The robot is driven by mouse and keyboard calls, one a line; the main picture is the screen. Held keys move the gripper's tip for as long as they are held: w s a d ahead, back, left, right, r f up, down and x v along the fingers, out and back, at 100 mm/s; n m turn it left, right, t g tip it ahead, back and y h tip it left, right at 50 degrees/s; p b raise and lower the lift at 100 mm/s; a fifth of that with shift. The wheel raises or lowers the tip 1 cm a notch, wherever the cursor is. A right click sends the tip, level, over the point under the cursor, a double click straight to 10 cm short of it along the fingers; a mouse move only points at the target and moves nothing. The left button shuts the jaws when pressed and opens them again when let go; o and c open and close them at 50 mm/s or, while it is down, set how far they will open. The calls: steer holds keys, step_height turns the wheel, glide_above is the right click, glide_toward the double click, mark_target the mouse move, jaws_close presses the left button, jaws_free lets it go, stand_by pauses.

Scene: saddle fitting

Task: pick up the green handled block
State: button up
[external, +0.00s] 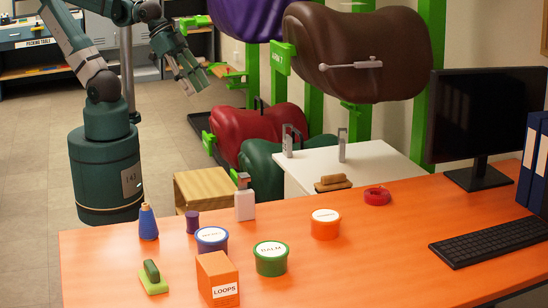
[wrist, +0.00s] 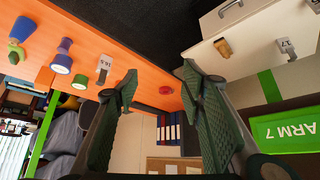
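The green handled block (external: 152,278) lies on the orange table near its front left corner in the external view. It has a light green base and a darker green handle on top. In the wrist view a green shape (wrist: 21,28) at the far left may be this block, partly behind a blue piece. My gripper (external: 188,78) is high up beyond the table's back left, far from the block. Its fingers (wrist: 157,72) are spread apart in the wrist view, with nothing between them.
Near the block stand a blue cone (external: 148,223), an orange LOOPS box (external: 217,280), a blue-rimmed tub (external: 211,240) and a green balm tub (external: 271,260). Saddles (external: 360,50) hang on green posts behind.

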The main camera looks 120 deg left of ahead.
stand_by(0.4)
steer(key=o, duration=0.4)
steer(key=shift+c, duration=0.2)
steer(key=shift+w, duration=0.1)
